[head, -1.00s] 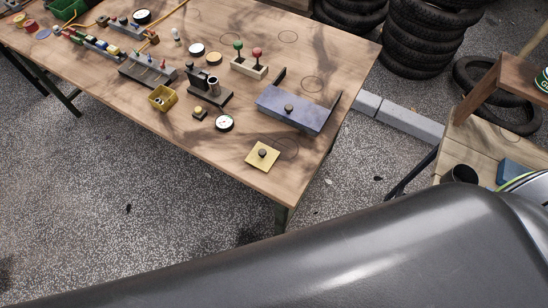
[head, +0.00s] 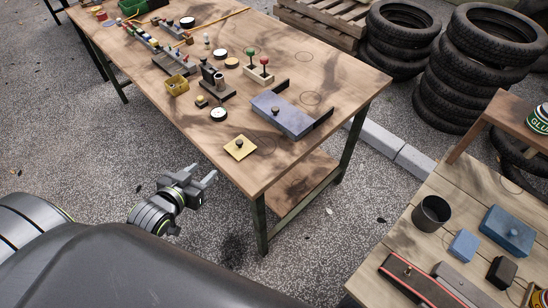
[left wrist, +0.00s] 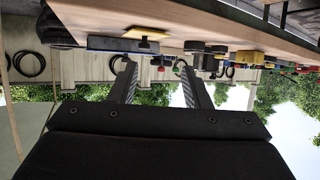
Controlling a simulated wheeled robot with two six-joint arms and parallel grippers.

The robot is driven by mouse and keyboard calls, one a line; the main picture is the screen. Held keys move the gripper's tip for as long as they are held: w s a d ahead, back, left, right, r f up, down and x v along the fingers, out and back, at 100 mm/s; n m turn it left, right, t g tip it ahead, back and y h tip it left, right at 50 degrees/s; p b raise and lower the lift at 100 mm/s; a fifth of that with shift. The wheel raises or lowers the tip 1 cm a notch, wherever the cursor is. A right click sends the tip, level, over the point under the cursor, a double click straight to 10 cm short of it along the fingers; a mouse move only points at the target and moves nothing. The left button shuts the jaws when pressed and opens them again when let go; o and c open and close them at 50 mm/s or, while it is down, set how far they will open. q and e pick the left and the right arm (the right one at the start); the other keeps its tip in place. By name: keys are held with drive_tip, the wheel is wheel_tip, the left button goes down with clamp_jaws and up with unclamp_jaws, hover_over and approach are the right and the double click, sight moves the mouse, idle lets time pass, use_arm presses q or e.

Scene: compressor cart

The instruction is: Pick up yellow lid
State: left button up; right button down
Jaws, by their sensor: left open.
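The yellow lid (head: 240,148) is a flat square plate with a dark knob. It lies near the front right corner of the wooden workbench (head: 185,106). My left gripper (head: 207,179) is open and empty, off the bench's front edge, to the left of and nearer than the lid. In the left wrist view the picture is upside down; the open fingers (left wrist: 155,82) show with nothing between them, and the lid (left wrist: 147,31) shows near the bench edge. My right gripper is not in view.
A blue-grey box (head: 283,115) with a knob sits behind the lid. A round white gauge (head: 218,114) and a yellow bin (head: 176,84) stand to its left. A second table (head: 430,246) with a black cup (head: 431,213) is at right. Tyre stacks (head: 462,70) stand behind.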

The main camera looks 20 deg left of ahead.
use_arm(q)
drive_tip(key=d+r, duration=0.2)
approach(238, 144)
drive_tip(key=shift+t+h, duration=0.3)
drive_tip(key=x, duration=0.3)
drive_tip(key=a+x, duration=0.1)
drive_tip(key=x, duration=0.1)
drive_tip(key=shift+s+f+p, duration=0.15)
drive_tip(key=shift+f+p, duration=0.05)
drive_tip(key=shift+p, duration=0.2)
drive_tip(key=shift+w+f, duration=0.2)
drive_tip(key=shift+w, duration=0.25)
drive_tip(key=shift+w+d, duration=0.15)
drive_tip(key=shift+w, duration=0.35)
drive_tip(key=shift+p+x, duration=0.45)
drive_tip(key=shift+x, duration=1.65)
drive_tip(key=shift+s+d+f, duration=0.1)
drive_tip(key=shift+f, duration=0.05)
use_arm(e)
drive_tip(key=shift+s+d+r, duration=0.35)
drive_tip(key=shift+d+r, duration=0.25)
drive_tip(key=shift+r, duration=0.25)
use_arm(q)
drive_tip(key=shift+c, duration=0.2)
clamp_jaws()
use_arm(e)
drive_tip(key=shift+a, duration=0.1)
